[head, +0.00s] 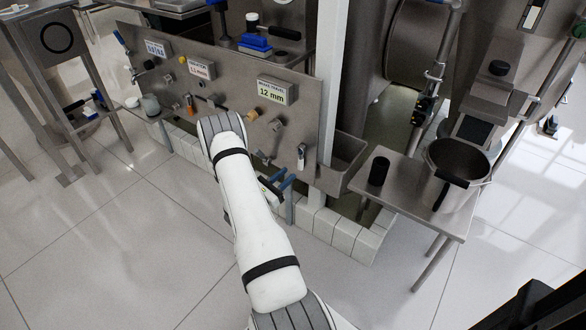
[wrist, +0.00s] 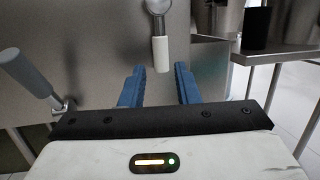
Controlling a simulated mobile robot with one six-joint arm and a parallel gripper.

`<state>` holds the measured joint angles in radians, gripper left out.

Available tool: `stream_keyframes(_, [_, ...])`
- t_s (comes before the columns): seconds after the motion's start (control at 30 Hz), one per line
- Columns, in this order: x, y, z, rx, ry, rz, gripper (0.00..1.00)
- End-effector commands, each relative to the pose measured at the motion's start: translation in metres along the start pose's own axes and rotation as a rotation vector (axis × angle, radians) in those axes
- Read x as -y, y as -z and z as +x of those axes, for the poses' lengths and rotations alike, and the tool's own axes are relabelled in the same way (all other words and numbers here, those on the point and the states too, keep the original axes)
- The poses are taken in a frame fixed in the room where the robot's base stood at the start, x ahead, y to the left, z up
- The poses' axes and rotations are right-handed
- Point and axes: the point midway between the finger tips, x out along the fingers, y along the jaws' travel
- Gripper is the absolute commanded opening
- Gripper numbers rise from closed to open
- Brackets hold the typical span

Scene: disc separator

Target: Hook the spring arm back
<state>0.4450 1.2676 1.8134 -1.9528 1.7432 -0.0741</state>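My gripper (wrist: 160,72) is open and empty, its two blue fingers pointing at the steel panel. In the head view my gripper (head: 286,181) is low at the panel's right end, partly hidden by my arm. A short hanging lever with a pale grip (wrist: 161,53) shows between and just above the fingertips; contact cannot be told. It also appears on the panel in the head view (head: 301,155). A second lever with a grey handle (wrist: 28,72) tilts up to the left, beside the left finger. I cannot tell which lever is the spring arm.
The steel panel (head: 225,85) carries several knobs and labels, including "12 mm" (head: 272,92). A steel trough (head: 347,160) and a side table (head: 415,205) with a black cylinder (head: 379,170) and a pot (head: 462,165) stand right. White blocks (head: 325,222) edge the base. Floor in front is clear.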

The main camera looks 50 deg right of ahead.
Motion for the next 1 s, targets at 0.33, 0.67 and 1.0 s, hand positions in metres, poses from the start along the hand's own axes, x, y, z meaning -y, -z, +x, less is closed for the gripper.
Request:
stream_keyframes(0.33, [0.000, 0.000, -0.027, 0.000, 0.001, 0.000, 0.29])
stream_keyframes(0.67, [0.000, 0.000, -0.027, 0.000, 0.002, 0.000, 0.29])
stream_keyframes(1.0, [0.001, -0.043, -0.021, -0.021, 0.062, 0.038, 0.29])
